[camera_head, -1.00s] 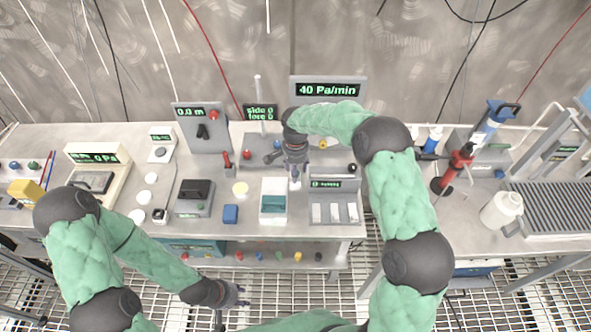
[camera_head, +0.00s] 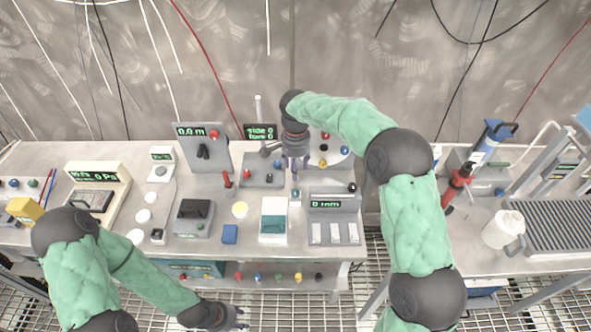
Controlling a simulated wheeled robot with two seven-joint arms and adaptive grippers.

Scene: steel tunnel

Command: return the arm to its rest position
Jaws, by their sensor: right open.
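My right arm (camera_head: 418,225) comes in from the lower right, wrapped in green padding. It arches over the bench, with its wrist at the back middle. My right gripper (camera_head: 294,166) points down above the bench, behind the teal-and-white box (camera_head: 273,222) and close to a small post (camera_head: 295,197). Its jaws look open, and I see nothing held in them. My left arm (camera_head: 140,270) is low at the left. My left gripper (camera_head: 238,318) is at the bottom, in front of the bench. Its fingers are too small to tell whether they are open or shut.
The grey bench (camera_head: 345,262) carries a grey slotted unit (camera_head: 335,222), a blue block (camera_head: 230,234), a dark-topped device (camera_head: 193,217) and a 0.0 m display box (camera_head: 203,145). At the right stand a white jug (camera_head: 503,230), a red tool (camera_head: 457,181) and a ribbed tray (camera_head: 565,226).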

